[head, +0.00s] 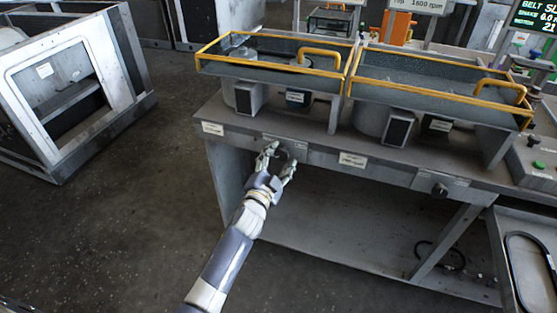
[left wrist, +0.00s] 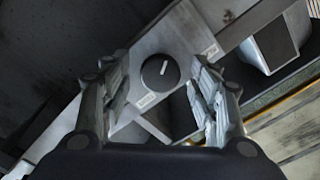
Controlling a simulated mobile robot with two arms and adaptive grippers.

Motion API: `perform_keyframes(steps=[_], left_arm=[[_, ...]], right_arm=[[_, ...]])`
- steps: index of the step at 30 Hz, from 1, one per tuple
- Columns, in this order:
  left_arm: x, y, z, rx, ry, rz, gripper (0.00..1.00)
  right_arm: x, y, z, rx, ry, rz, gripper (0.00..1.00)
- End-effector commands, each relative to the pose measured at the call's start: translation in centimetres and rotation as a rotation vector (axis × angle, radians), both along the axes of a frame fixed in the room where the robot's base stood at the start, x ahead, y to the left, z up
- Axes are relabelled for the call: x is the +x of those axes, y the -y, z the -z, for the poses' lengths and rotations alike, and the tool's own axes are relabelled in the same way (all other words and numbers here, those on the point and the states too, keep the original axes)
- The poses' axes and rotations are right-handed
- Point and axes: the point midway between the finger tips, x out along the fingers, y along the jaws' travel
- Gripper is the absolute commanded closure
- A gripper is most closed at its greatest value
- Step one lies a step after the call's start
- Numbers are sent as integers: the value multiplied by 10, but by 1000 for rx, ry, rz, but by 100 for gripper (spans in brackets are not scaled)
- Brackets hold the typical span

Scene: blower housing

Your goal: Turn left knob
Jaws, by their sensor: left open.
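The left knob is a dark round dial with a white pointer line, on the front edge panel of the grey workbench. The left knob (left wrist: 160,72) shows in the left wrist view between the fingers, a little beyond their tips. In the head view the left knob (head: 281,157) is partly hidden by my left gripper (head: 276,160). My left gripper is open, with its fingers on either side of the knob; it also shows in the left wrist view (left wrist: 160,90). I cannot tell whether a finger touches the knob. My right gripper is not in view.
A second dark knob (head: 439,190) sits further right on the workbench front (head: 320,160). Two yellow-railed guards (head: 270,62) stand above on the bench. A grey open cabinet (head: 70,95) stands at the left. Floor (head: 130,220) is clear left of my arm.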

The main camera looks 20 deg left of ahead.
Motion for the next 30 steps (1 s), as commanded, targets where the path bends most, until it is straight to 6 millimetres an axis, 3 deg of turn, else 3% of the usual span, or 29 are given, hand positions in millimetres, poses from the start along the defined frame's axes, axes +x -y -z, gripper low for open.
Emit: perform_keyframes(steps=[7,21,30], left_arm=[[-13,-1,1,0,-1,0,45],[-97,-3,1,-1,-2,-1,45],[-119,-4,0,0,0,0,45]], right_arm=[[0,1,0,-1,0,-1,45],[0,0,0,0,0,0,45],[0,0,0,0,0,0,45]])
